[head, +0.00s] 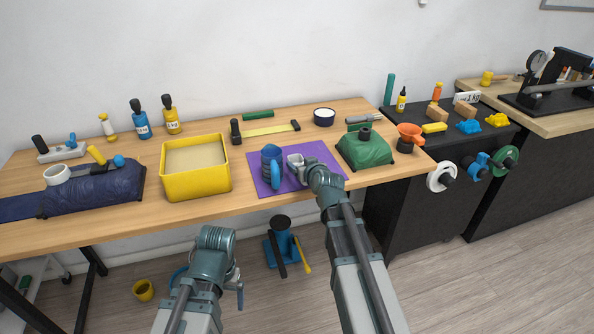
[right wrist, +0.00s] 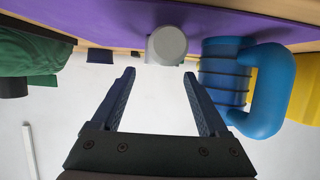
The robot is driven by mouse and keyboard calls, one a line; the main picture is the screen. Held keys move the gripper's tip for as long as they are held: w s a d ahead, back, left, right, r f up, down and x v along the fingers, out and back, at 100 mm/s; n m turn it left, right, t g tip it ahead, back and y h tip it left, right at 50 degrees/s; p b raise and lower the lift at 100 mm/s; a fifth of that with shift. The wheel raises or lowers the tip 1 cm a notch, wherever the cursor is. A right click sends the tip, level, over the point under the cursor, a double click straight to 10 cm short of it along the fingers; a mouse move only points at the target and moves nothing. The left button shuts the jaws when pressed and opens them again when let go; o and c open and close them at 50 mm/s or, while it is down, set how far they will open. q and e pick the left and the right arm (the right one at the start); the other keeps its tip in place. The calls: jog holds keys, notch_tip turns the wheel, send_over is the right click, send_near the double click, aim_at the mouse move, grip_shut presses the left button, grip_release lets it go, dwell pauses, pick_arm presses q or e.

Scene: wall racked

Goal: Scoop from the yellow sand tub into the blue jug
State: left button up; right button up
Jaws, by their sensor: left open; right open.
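The yellow tub (head: 168,187) stands on the wooden table, filled with pale sand. The blue jug (head: 271,165) stands upright on a purple mat (head: 262,188), just right of the tub. In the right wrist view the jug (right wrist: 222,75) shows at the right, its handle on the outer side. My right gripper (right wrist: 158,78) is open and empty. A light grey, round-ended thing (right wrist: 167,45), perhaps the scoop's handle, lies just beyond its fingertips, apart from them. My left gripper (head: 240,292) hangs low in front of the table; its jaws are small and partly hidden.
A green bag (head: 364,150) and an orange funnel (head: 410,133) stand right of the mat. A navy bag (head: 95,190) lies left of the tub. Bottles (head: 141,122) and a white bowl (head: 324,116) stand at the back. A blue thing (head: 282,242) is below the table.

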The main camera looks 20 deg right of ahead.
aim_at(297, 161)
jog(key=shift+f+b+x, duration=0.15)
jog(key=shift+b+x, duration=0.4)
jog(key=shift+x, duration=0.6)
jog(key=shift+f+b+x, duration=0.15)
jog(key=shift+b+x, duration=0.35)
jog(key=shift+x, duration=0.65)
jog(key=shift+w+a+f, duration=0.1)
jog(key=shift+w, duration=0.15)
jog(key=shift+s, duration=0.1)
jog(key=shift+c, duration=0.3)
grip_shut()
